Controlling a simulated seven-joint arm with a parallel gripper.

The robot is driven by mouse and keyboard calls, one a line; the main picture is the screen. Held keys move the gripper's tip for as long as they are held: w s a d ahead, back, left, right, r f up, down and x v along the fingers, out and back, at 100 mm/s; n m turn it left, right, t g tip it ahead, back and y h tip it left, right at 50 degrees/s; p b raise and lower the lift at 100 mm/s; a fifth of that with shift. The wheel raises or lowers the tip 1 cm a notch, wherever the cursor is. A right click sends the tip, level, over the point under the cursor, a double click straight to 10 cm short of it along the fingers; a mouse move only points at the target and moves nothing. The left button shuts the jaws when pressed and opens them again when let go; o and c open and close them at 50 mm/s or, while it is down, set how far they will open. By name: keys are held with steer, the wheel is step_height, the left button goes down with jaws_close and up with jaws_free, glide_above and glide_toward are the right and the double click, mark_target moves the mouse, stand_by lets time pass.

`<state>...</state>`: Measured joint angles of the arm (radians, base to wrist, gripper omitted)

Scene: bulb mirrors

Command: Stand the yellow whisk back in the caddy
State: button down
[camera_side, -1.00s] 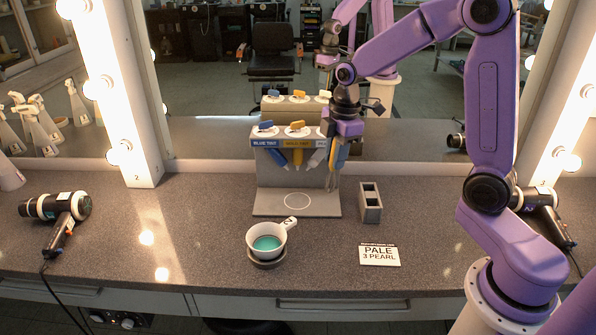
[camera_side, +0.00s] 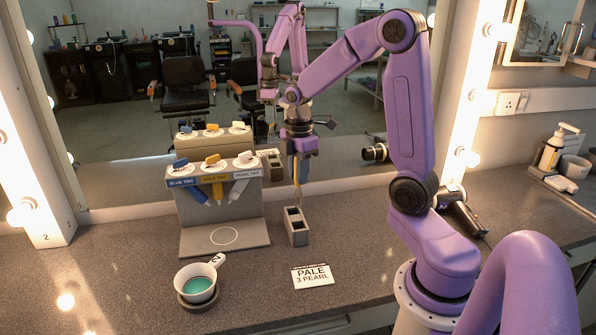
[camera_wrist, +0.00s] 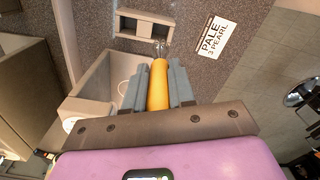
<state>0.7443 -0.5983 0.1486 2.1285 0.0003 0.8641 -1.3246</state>
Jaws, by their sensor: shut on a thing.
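My gripper (camera_side: 300,178) is shut on the yellow whisk (camera_side: 297,170) and holds it upright, wires down. In the wrist view the whisk's yellow handle (camera_wrist: 158,86) lies between the grey fingers (camera_wrist: 156,90), and its thin wires point toward the caddy. The caddy (camera_side: 297,232) is a small grey box with two open compartments, standing on the counter. It also shows at the top of the wrist view (camera_wrist: 120,26). In the side view the whisk hangs over the caddy's back part. I cannot tell whether the wire tips are inside a compartment.
A grey dispenser stand (camera_side: 231,209) with blue, gold and pearl tint tubes is left of the caddy. A white cup of teal liquid (camera_side: 198,283) sits in front. A "PALE 3 PEARL" card (camera_side: 312,276) lies nearby. A mirror is behind; a hair dryer (camera_side: 459,212) lies right.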

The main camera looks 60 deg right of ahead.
mark_target(299, 203)
steer(key=shift+f, duration=5.1)
steer(key=shift+c, duration=2)
jaws_free()
steer(key=shift+r, duration=0.1)
steer(key=shift+r, duration=3.4)
step_height(299, 203, up, 17)
steer(key=shift+r, duration=0.2)
